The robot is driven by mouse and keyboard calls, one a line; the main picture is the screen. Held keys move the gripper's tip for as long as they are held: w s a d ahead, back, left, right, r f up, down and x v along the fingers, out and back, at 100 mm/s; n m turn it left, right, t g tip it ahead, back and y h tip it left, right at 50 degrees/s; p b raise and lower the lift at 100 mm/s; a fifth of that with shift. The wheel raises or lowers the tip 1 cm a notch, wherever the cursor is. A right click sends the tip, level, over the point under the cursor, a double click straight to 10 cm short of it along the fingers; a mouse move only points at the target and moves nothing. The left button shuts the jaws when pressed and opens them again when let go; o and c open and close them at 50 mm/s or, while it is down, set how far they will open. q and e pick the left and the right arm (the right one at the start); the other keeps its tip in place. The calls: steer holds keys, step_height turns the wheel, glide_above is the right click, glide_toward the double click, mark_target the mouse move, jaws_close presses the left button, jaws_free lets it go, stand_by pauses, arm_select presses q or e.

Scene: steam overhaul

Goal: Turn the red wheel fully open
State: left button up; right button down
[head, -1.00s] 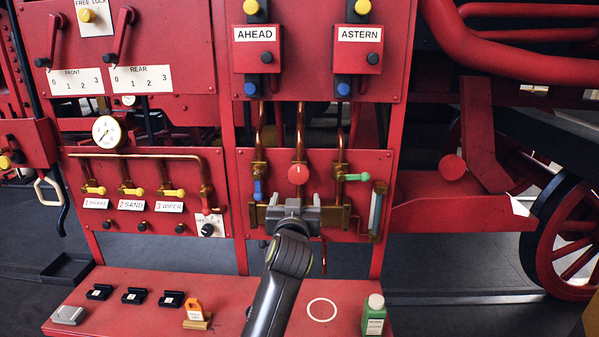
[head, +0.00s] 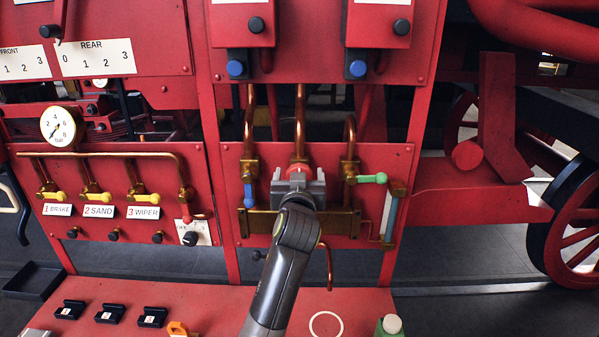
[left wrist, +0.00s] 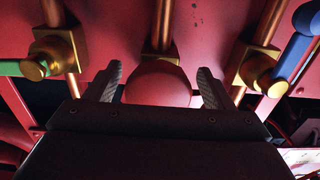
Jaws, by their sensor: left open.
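The red wheel (head: 298,168) is on the red panel, at the foot of the middle copper pipe. In the head view my left gripper (head: 298,181) is in front of it and hides most of it; only its upper part shows. In the left wrist view the round red wheel (left wrist: 158,83) sits between the two fingers of my left gripper (left wrist: 161,84). The fingers are spread, one on each side, with a gap to the wheel visible on the right. Whether the left finger touches it I cannot tell. My right gripper is not in view.
A blue-handled valve (head: 249,190) stands left of the wheel and a green-handled valve (head: 368,179) right of it. A brass gauge (head: 62,126) and yellow-handled valves are further left.

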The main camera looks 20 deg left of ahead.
arm_select(q)
steer(key=shift+s+d+r, duration=0.2)
steer(key=shift+s+r, duration=0.05)
steer(key=shift+s, duration=0.2)
steer(key=shift+s+d+r, duration=0.1)
steer(key=shift+s, duration=0.05)
steer(key=shift+c, duration=2.4)
steer(key=c, duration=0.5)
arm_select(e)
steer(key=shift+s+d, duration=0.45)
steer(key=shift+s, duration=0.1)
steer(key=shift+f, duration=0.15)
